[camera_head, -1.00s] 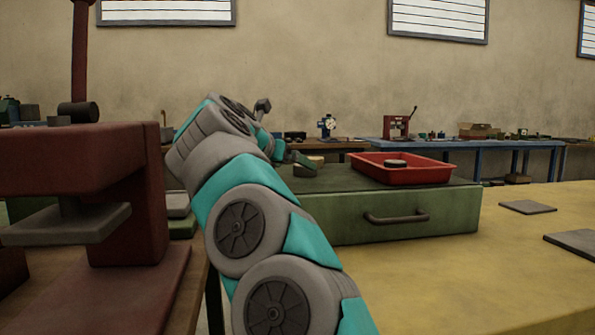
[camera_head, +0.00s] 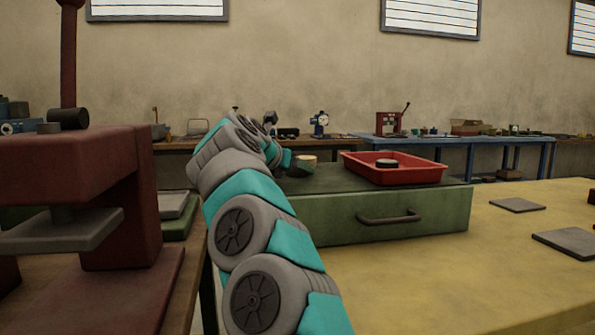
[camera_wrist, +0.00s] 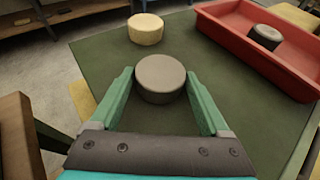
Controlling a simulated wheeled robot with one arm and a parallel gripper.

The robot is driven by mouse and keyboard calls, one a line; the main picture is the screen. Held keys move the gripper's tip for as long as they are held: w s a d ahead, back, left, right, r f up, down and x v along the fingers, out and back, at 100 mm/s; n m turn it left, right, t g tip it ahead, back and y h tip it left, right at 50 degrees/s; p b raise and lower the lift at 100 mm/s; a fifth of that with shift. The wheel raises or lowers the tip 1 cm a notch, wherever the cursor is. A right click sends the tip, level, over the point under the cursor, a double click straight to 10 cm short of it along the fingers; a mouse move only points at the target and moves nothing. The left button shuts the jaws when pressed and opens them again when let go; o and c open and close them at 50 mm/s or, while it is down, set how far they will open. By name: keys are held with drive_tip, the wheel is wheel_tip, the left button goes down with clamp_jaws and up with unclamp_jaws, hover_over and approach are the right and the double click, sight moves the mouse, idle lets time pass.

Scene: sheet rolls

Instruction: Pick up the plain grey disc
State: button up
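The plain grey disc (camera_wrist: 160,78) lies on the green top of a cabinet, seen in the wrist view. My gripper (camera_wrist: 159,78) is open, with one green finger on each side of the disc and its tips about level with it. Narrow gaps seem to show between the disc and the fingers. In the head view my gripper end (camera_head: 284,160) is small and partly hidden by my arm, and I cannot make out the grey disc clearly there.
A yellowish disc (camera_wrist: 146,29) stands just beyond the grey one. A red tray (camera_wrist: 226,35) at the right holds a dark-sided disc (camera_wrist: 266,37). The green cabinet (camera_head: 330,219) has a drawer handle. A dark red press (camera_head: 138,220) stands left of my arm.

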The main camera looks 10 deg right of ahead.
drive_tip(key=c, duration=1)
drive_tip(key=shift+o, duration=0.2)
drive_tip(key=shift+r, duration=0.15)
